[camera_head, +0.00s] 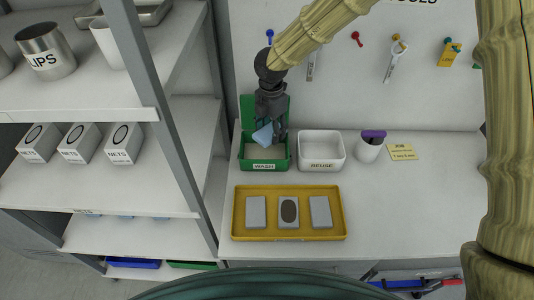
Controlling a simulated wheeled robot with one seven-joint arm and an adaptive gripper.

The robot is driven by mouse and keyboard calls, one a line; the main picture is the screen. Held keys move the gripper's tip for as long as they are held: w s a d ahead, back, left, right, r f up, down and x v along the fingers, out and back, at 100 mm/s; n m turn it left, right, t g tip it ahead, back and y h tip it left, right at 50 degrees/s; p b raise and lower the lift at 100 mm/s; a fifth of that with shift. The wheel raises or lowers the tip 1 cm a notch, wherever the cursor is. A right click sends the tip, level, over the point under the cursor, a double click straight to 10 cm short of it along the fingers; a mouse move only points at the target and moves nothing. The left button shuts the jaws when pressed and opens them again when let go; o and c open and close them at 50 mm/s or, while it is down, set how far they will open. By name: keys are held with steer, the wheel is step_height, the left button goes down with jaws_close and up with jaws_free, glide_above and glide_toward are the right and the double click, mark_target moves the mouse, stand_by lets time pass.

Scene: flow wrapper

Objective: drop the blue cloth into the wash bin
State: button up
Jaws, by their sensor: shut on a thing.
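My gripper (278,126) points down over the green wash bin (264,166), which stands at the back left of the white bench and carries the label WASH. The gripper is shut on the blue cloth (263,134), which hangs at the bin's opening, seen in front of its green back part. I cannot tell whether the cloth touches the bin. The bin's inside looks pale, and part of it is hidden by the gripper and cloth.
A white REUSE bin (320,164) stands just right of the wash bin. A white cup (368,152) with a purple item and a yellow note (402,152) are further right. A yellow tray (289,233) with grey blocks lies in front. Shelving (184,160) rises at left.

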steer(key=o, duration=1.1)
steer(key=shift+o, duration=0.2)
steer(key=shift+r, duration=0.1)
step_height(320, 180, up, 12)
steer(key=shift+s+d, duration=0.1)
